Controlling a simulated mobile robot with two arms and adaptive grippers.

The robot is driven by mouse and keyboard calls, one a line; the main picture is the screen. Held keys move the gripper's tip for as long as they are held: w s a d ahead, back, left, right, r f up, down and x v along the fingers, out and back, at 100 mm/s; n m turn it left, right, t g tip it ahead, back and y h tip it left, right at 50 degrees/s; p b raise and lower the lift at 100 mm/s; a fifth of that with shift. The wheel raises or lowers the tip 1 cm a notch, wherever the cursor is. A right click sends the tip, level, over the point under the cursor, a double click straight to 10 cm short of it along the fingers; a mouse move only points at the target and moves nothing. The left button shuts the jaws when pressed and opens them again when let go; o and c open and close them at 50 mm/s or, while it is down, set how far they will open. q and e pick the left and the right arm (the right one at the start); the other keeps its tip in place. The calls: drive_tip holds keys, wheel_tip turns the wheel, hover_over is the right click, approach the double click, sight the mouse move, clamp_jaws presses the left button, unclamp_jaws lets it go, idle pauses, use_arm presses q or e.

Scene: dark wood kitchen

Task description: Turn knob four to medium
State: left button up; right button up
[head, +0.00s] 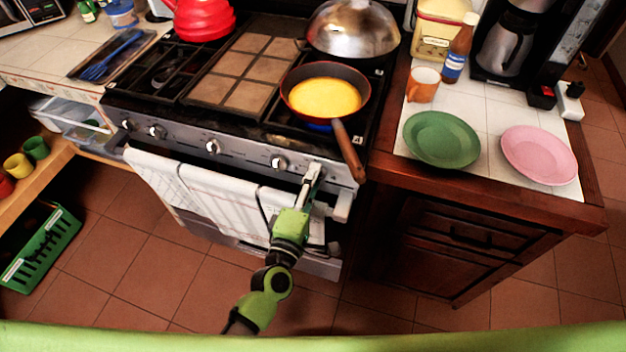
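The stove's front panel (240,154) carries a row of silver knobs. Toward the left are two knobs, the outer one (127,125) and another (157,131). A middle knob (213,146) and a knob further right (279,163) are uncovered.
A pan (325,92) with yellow food sits on the front right burner, its wooden handle (348,150) overhanging the panel beside my gripper. White towels (205,195) hang on the oven handle below. A wooden counter edge (480,190) stands to the right.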

use_arm(q)
drive_tip(key=shift+o, duration=1.3)
